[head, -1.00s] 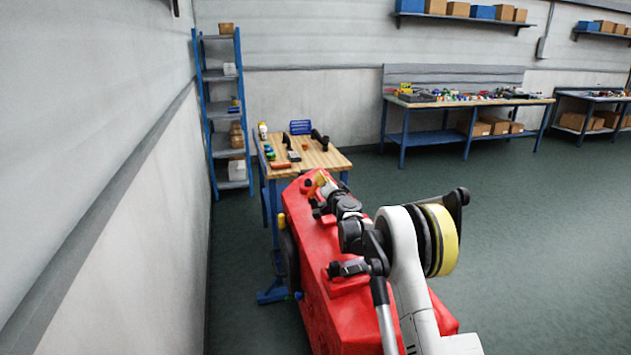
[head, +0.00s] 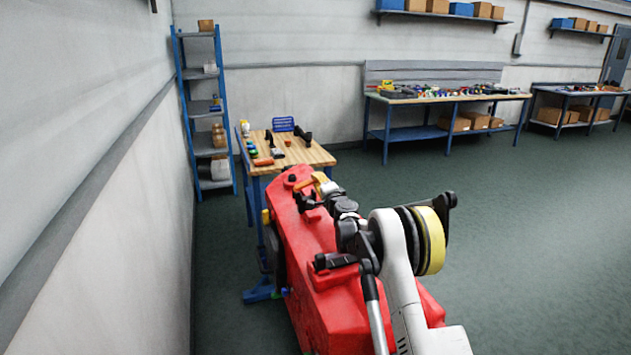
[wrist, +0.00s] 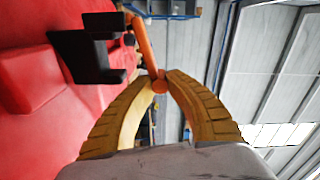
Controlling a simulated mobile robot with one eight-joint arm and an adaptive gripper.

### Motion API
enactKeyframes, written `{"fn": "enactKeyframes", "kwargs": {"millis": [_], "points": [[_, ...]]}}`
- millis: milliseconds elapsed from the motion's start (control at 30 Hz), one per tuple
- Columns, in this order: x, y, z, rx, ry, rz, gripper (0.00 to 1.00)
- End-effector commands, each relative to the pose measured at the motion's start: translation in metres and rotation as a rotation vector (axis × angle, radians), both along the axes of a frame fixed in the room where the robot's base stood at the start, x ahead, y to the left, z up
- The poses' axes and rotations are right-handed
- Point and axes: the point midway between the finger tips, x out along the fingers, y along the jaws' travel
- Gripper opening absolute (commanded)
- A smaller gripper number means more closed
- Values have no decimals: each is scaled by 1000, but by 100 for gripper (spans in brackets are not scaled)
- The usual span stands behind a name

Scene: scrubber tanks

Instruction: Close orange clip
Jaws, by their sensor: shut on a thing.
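The red scrubber tank (head: 325,235) stands in front of me, with black fittings on its top. The orange clip (wrist: 144,45) is a long thin bar with a rounded end, beside a black bracket (wrist: 92,47) on the red surface in the wrist view. It also shows small near the tank's far end in the head view (head: 305,182). My gripper (wrist: 160,80) has its yellow ribbed fingers closed around the clip's rounded end. In the head view my gripper (head: 321,180) is small and partly hidden by my wrist. Whether the clip is latched cannot be told.
A wooden-topped table (head: 310,155) with tools and a blue bin (head: 283,124) stands just beyond the tank. A blue shelf rack (head: 204,115) stands by the left wall. Long workbenches (head: 445,97) line the back. The floor at right is clear.

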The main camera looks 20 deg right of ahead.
Motion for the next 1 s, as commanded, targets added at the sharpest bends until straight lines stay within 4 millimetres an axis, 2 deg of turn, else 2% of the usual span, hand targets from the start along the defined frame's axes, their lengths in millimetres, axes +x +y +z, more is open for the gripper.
{"fn": "enactKeyframes", "kwargs": {"millis": [500,533,600,867,1000], "points": [[0,-2,-1,-2,0,-3,0],[0,-2,-1,-2,0,-3,25],[0,-2,-1,-2,0,-3,41],[0,-1,-1,-2,0,-1,41],[-9,-2,-1,-2,0,-2,41]]}}
